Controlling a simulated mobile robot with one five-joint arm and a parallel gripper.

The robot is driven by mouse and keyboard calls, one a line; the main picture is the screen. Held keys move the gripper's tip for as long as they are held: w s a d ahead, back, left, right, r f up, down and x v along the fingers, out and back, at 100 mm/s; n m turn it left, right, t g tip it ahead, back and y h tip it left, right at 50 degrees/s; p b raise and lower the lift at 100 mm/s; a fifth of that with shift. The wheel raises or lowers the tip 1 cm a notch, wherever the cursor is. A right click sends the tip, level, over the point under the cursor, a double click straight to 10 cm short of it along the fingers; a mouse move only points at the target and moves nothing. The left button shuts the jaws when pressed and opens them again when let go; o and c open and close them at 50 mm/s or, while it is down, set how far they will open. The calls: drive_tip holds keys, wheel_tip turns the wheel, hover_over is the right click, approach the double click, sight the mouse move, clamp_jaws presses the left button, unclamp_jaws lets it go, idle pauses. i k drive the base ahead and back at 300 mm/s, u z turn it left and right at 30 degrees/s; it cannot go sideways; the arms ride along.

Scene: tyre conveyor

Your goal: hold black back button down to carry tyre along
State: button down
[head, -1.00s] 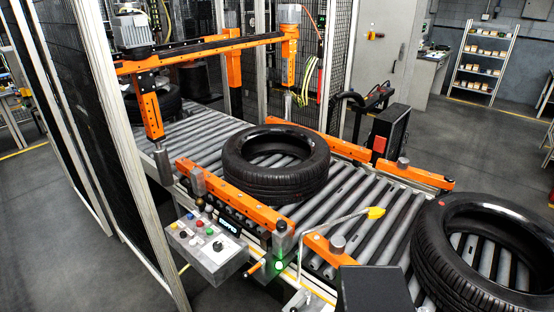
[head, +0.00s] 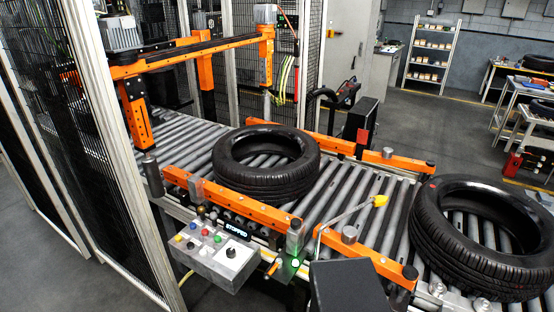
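The grey control box (head: 222,268) hangs on the near side of the conveyor. Its top carries several coloured buttons and a large black knob (head: 231,253). A small dark button (head: 190,245) sits in the row nearest me; I cannot tell for sure that it is black. A display (head: 235,228) behind the box reads STOPPED. One tyre (head: 268,182) lies flat on the rollers between orange guide rails. Another tyre (head: 480,258) lies on the rollers at the right. My gripper is not in view, and nothing is seen touching the buttons.
A bent rod with a yellow tip (head: 380,200) and a dark box (head: 350,287) stand right of the control box. A green light (head: 295,263) glows between. A mesh fence (head: 90,120) closes the left side. An orange gantry (head: 190,55) spans the rollers.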

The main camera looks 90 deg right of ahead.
sight(189, 245)
drive_tip(key=z, duration=0.45)
drive_tip(key=k, duration=0.05)
drive_tip(key=z, duration=2.7)
